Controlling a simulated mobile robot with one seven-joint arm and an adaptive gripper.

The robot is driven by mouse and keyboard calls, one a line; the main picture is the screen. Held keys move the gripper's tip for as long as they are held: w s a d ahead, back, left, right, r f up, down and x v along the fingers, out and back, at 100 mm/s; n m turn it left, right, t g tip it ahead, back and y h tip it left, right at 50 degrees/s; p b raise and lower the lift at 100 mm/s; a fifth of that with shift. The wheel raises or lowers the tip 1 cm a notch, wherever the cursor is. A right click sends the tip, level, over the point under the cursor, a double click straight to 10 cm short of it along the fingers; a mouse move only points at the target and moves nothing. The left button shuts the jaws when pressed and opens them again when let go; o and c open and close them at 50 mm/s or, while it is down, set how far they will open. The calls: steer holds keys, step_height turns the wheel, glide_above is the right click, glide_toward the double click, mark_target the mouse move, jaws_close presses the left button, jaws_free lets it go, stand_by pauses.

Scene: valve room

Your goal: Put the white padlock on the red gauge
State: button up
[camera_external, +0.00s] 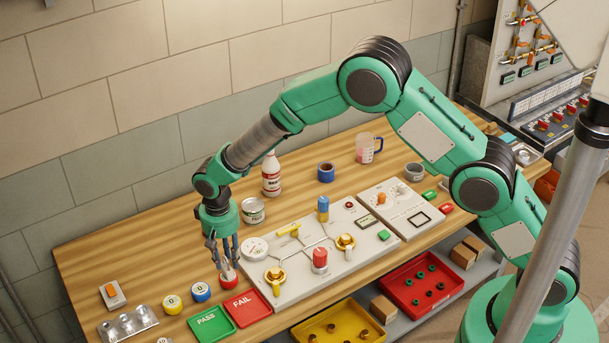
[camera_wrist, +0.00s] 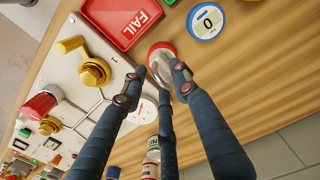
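The red gauge (camera_external: 229,285) is a small round piece with a red rim, standing on the bench beside the red tray. It also shows in the wrist view (camera_wrist: 161,48), just beyond my fingertips. My three-fingered gripper (camera_external: 227,262) points down directly over it; its fingers (camera_wrist: 160,78) are spread around a small pale, metallic piece (camera_wrist: 160,72) at the gauge. This may be the white padlock, but the fingers partly hide it. I cannot tell whether the fingers grip it or whether it rests on the gauge.
The blue gauge (camera_external: 201,291) and yellow gauge (camera_external: 172,304) stand to the left. The PASS tray (camera_external: 211,326) and FAIL tray (camera_external: 248,308) lie in front. The valve panel (camera_external: 300,285) is to the right; a can (camera_external: 253,211) and bottle (camera_external: 271,175) stand behind.

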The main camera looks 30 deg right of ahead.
step_height(320, 180, up, 12)
steer(key=shift+a, duration=0.15)
stand_by(0.5)
stand_by(0.6)
steer(key=shift+r, duration=0.15)
steer(key=s+d+r+t, duration=0.1)
steer(key=s+d+r, duration=0.3)
steer(key=d+r, duration=0.45)
steer(key=s+d+r+t, duration=0.1)
steer(key=s+d+r, duration=0.2)
steer(key=d+r, duration=0.55)
steer(key=s+d+r+t, duration=0.1)
steer(key=s+d+r, duration=0.3)
steer(key=d+r, duration=0.45)
steer(key=s+d+r+t, duration=0.1)
steer(key=s+d, duration=0.8)
steer(key=s, duration=0.4)
steer(key=s+d+r+t, duration=0.1)
steer(key=s+d+r, duration=0.1)
steer(key=s+d, duration=0.7)
steer(key=s, duration=0.3)
steer(key=shift+s+r+t, duration=0.15)
steer(key=shift+s+t, duration=0.15)
steer(key=shift+s, duration=0.05)
